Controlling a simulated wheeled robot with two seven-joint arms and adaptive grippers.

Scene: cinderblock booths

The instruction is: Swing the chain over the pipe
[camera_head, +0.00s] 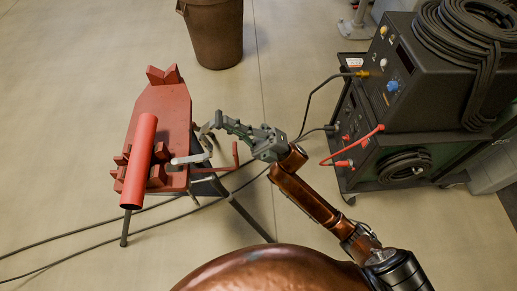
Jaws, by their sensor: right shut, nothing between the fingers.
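A red pipe (139,160) lies along the left side of a red stand (168,104), among small upright red blocks. A short pale metal piece (188,159) lies at the stand's right edge, just right of the pipe. I cannot tell whether it is part of the chain; no chain links show clearly. My right gripper (208,128) reaches in from the lower right, its fingers pointing left at the stand's right edge. It is shut and empty, above and right of the pale piece and apart from the pipe. My left gripper is not in view.
A black welding machine (402,82) with coiled cables stands on a cart at the right. A red clamp cable (352,150) hangs out from it. A brown bin (213,30) stands at the back. Dark cables run across the floor under the stand.

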